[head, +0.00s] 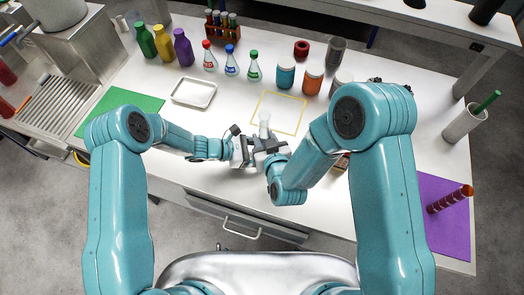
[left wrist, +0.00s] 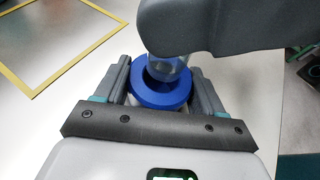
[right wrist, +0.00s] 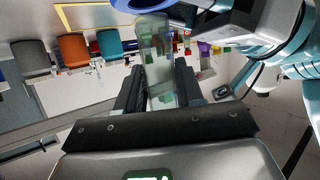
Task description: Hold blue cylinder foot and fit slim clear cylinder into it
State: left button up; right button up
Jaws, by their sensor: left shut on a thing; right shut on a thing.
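The blue cylinder foot (left wrist: 150,95), a thick ring with a central opening, is between the fingers of my left gripper (head: 243,153), which is shut on it. The slim clear cylinder (right wrist: 157,65) is between the fingers of my right gripper (head: 271,152), which is shut on it. In the left wrist view, the clear cylinder's end (left wrist: 168,68) is at the foot's opening. A dark right finger hides part of it, so I cannot tell how deep it sits. The foot's blue edge (right wrist: 143,4) shows beyond the cylinder's end in the right wrist view.
A yellow square outline (head: 257,111) lies on the white table beyond the grippers. A green mat (head: 120,104) is left, a purple mat (head: 440,235) right.

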pick_arm(q)
jog(key=shift+f, duration=0.1)
pick_arm(e)
jog(key=shift+f, duration=0.55)
jog(key=shift+f, duration=1.75)
jog(key=o, duration=1.2)
jog(key=shift+f, duration=0.1)
jog(key=shift+r, duration=3.55)
pick_arm(q)
jog(key=o, duration=1.1)
